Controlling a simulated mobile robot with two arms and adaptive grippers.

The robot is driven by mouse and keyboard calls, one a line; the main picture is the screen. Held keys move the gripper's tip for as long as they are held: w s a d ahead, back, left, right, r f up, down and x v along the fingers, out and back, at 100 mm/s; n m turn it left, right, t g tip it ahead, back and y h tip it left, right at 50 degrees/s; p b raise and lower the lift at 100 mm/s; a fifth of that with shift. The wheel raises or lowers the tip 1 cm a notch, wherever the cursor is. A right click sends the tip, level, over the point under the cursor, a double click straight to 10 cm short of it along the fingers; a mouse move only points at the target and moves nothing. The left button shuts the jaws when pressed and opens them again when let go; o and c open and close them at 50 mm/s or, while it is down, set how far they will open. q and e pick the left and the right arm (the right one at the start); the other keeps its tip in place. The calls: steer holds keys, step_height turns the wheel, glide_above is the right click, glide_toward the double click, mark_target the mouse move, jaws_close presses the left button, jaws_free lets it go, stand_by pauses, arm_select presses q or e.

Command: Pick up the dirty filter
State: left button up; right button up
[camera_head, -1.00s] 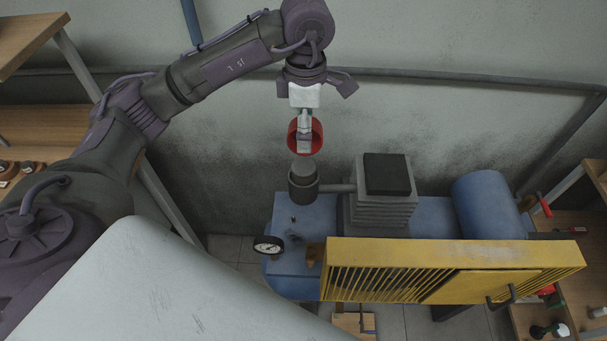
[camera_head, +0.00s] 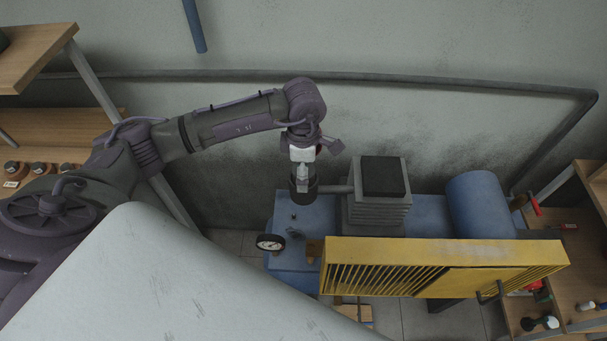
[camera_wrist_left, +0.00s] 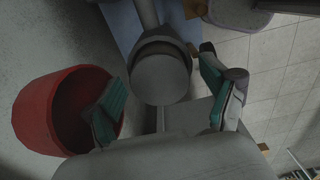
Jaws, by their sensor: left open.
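The dirty filter looks to be the dark grey cylinder (camera_head: 304,195) on the left of the blue compressor, joined by a side pipe. Its round grey end (camera_wrist_left: 161,80) faces the left wrist camera. My left gripper (camera_head: 303,175) is over the filter's top, coming from above. In the wrist view the left gripper (camera_wrist_left: 160,96) is open, with a green-padded finger on each side of the cylinder and gaps visible beside it. In the head view the gripper hides part of the filter's top. My right gripper is not in view.
The blue compressor (camera_head: 430,212) carries a finned block (camera_head: 375,215), a pressure gauge (camera_head: 270,242) and a yellow grille (camera_head: 440,255) in front. A red open container (camera_wrist_left: 52,112) is beside one finger in the wrist view. Wooden shelves (camera_head: 60,135) stand left.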

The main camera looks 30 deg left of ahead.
arm_select(q)
steer(key=c, duration=1.2)
steer(key=shift+c, duration=0.4)
steer(key=shift+r, duration=0.1)
